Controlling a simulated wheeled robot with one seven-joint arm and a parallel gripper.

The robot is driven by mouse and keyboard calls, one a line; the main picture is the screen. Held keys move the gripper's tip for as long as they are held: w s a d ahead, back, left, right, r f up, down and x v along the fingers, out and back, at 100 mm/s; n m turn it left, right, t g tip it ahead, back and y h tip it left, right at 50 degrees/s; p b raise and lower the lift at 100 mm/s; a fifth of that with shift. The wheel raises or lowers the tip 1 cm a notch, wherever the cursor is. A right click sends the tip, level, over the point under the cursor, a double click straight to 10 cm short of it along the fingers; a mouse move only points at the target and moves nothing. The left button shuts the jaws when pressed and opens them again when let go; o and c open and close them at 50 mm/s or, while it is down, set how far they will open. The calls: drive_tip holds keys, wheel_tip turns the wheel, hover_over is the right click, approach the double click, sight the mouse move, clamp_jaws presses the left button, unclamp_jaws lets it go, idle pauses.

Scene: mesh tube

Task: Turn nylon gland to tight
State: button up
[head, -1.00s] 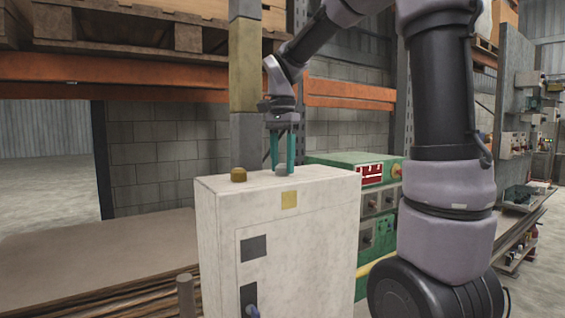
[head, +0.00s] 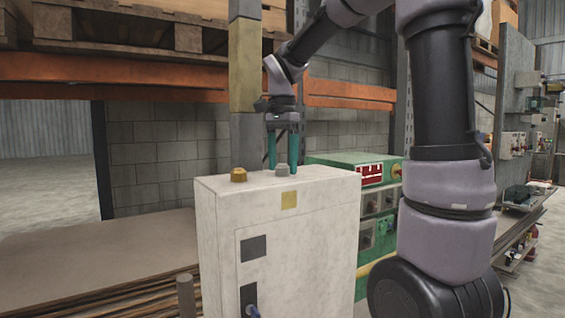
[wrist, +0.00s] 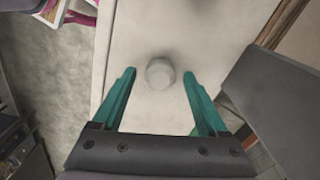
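The grey nylon gland (head: 281,170) stands upright on the top of the pale cabinet (head: 225,235). My gripper (head: 283,167) points down over it with teal fingers spread, one on each side. In the wrist view the gland (wrist: 160,73) lies between the fingertips of my gripper (wrist: 160,72), with a clear gap on both sides. The gripper is open and holds nothing. How tight the gland is cannot be told.
A brass-coloured gland (head: 238,175) stands on the cabinet top to the left. A concrete-and-yellow post (head: 243,80) rises behind the cabinet. A green box (head: 340,160) is to the right. The rest of the cabinet top is clear.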

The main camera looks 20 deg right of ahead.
sight(283, 164)
wheel_tip(283, 164, up, 11)
drive_tip(key=shift+f, duration=0.15)
idle(0.5)
drive_tip(key=s+d+f+n+t+y, duration=0.1)
drive_tip(key=s+d+f+n+t, duration=0.2)
drive_tip(key=s+f, duration=0.2)
drive_tip(key=s+d+f+n+t+y, duration=0.1)
drive_tip(key=s+f+n+t, duration=0.3)
drive_tip(key=s, duration=0.6)
drive_tip(key=shift+d+f, duration=0.4)
drive_tip(key=shift+d, duration=0.5)
